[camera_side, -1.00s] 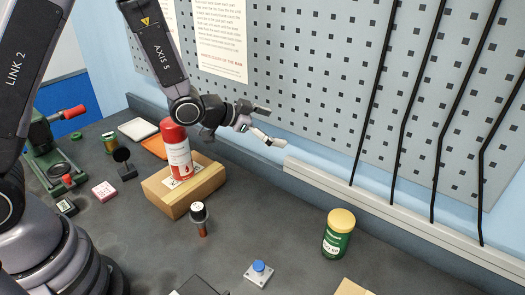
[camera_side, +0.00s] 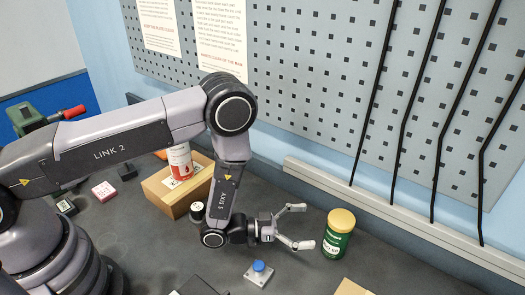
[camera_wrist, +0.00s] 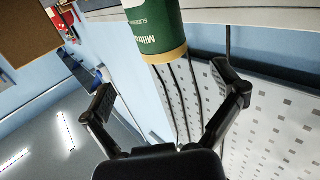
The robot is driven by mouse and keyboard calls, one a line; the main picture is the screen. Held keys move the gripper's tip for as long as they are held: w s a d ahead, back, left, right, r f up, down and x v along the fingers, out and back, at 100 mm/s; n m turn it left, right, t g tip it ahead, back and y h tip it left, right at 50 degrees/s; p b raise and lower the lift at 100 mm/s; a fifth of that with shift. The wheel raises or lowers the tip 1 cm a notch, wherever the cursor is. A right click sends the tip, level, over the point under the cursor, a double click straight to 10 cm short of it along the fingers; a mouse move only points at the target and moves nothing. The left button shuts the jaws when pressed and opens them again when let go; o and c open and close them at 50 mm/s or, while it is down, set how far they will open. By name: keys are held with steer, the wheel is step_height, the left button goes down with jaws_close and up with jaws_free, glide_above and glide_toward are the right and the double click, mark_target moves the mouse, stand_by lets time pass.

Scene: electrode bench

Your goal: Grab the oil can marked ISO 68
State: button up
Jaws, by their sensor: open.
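A green can (camera_side: 337,236) with a yellow lid stands upright on the bench, right of centre in the side view; the print on its white label is too small to read surely. The green can (camera_wrist: 153,28) also shows upside down at the top of the wrist view, with part of its printed name visible and its rest cut off by the frame. My gripper (camera_side: 299,226) is open and empty, just left of the can, its fingers pointing toward it. In the wrist view my gripper's fingers (camera_wrist: 166,95) are spread wide, and the can lies beyond them.
A blue button on a metal plate (camera_side: 258,272) sits below my gripper. A red and white can (camera_side: 180,161) stands on a cardboard box (camera_side: 166,193) behind my arm. A black-capped item (camera_side: 196,211) is beside my forearm. Black cables (camera_side: 403,125) hang at the pegboard behind.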

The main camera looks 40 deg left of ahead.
mark_target(342, 218)
steer(key=x, duration=0.7)
steer(key=shift+w+d+r, duration=0.15)
steer(key=shift+w+r, duration=0.05)
steer(key=shift+w, duration=0.15)
steer(key=shift+c, duration=0.3)
steer(key=c, duration=1.2)
steer(key=shift+c, duration=0.3)
